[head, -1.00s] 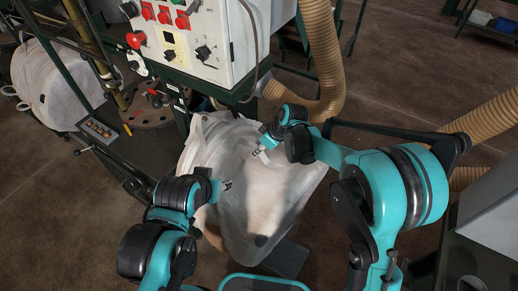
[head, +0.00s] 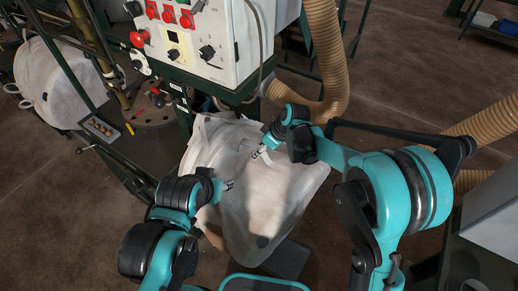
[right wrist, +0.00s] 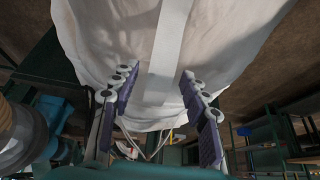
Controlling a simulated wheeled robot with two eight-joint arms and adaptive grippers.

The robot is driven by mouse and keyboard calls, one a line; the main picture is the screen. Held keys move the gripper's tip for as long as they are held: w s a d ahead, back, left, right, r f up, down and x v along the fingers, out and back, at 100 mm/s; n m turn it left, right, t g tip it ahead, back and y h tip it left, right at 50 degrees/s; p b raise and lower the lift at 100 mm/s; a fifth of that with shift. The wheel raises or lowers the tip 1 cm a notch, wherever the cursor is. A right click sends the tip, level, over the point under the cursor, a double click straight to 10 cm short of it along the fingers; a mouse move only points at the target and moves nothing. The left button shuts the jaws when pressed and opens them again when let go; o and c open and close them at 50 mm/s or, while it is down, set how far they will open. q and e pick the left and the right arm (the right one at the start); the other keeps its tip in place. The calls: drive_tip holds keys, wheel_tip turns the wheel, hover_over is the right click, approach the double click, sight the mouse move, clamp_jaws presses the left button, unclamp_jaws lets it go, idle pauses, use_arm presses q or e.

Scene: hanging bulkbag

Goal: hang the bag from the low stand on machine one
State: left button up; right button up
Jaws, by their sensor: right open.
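A large white bulk bag (head: 285,195) stands in the middle of the head view, low in front of the control box. Its stand is mostly hidden beneath it; a dark flat part shows at its lower right. My right gripper (head: 258,153) is at the bag's upper face. In the right wrist view its fingers (right wrist: 160,100) are spread, with a pale strap (right wrist: 166,55) running down the bag between them, not clamped. My left gripper (head: 229,186) is at the bag's left side; its fingers are too small to read. I cannot tell which machine is machine one.
A white control box (head: 205,45) with red knobs stands behind the bag. A tan ribbed hose (head: 325,60) hangs to its right. Another white bag (head: 65,80) is at the far left. A grey cabinet (head: 490,225) stands at right. Open floor lies behind.

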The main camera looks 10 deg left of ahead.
drive_tip(key=v, duration=1.2)
drive_tip(key=s+d+m+t+h, duration=0.5)
drive_tip(key=s+d+m, duration=0.8)
drive_tip(key=s+d, duration=0.6)
drive_tip(key=d, duration=0.3)
drive_tip(key=shift+s+d+m, duration=0.3)
drive_tip(key=shift+s, duration=0.05)
drive_tip(key=shift+f, duration=0.1)
idle(0.4)
